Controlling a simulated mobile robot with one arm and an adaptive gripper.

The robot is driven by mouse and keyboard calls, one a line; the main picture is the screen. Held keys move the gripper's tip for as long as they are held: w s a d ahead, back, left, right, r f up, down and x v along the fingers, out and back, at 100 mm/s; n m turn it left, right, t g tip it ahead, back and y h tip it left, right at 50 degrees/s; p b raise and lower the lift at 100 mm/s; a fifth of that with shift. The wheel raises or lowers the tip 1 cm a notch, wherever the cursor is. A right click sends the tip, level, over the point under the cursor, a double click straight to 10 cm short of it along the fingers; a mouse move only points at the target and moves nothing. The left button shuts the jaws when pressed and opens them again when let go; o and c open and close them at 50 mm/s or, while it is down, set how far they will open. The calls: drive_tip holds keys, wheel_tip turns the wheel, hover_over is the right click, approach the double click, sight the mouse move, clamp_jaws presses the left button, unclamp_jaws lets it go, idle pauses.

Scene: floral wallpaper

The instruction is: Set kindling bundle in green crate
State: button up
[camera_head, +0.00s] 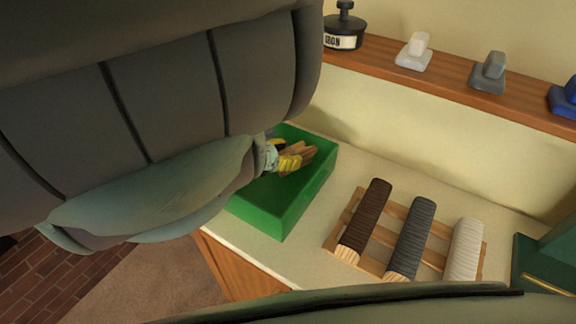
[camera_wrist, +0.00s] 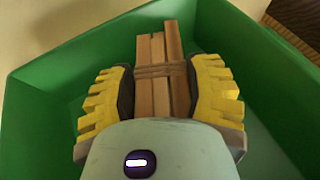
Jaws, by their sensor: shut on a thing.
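The kindling bundle (camera_wrist: 160,72) is several light brown sticks tied with a band around the middle. My gripper (camera_wrist: 160,90), with yellow ridged fingers, is shut on it, one finger on each side. In the head view the bundle (camera_head: 300,152) shows at the tip of my gripper (camera_head: 285,162). The green crate (camera_head: 302,213) stands open on the counter, partly hidden by my arm. The wrist view shows the crate's walls (camera_wrist: 50,105) around the bundle and fingers. I cannot tell whether the bundle touches the crate floor.
A wooden rack (camera_head: 381,234) with dark brown, grey (camera_head: 412,240) and white (camera_head: 465,250) wrapped rolls lies right of the crate. A shelf (camera_head: 450,88) above holds a black iron weight (camera_head: 345,30) and several blocky objects. A dark green object (camera_head: 545,265) is at far right.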

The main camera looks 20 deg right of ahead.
wheel_tip(320, 180, down, 3)
drive_tip(key=shift+d+r+b, duration=0.1)
drive_tip(key=shift+r+b, duration=0.1)
drive_tip(key=shift+b, duration=0.6)
drive_tip(key=shift+r, duration=0.15)
drive_tip(key=o, duration=1.3)
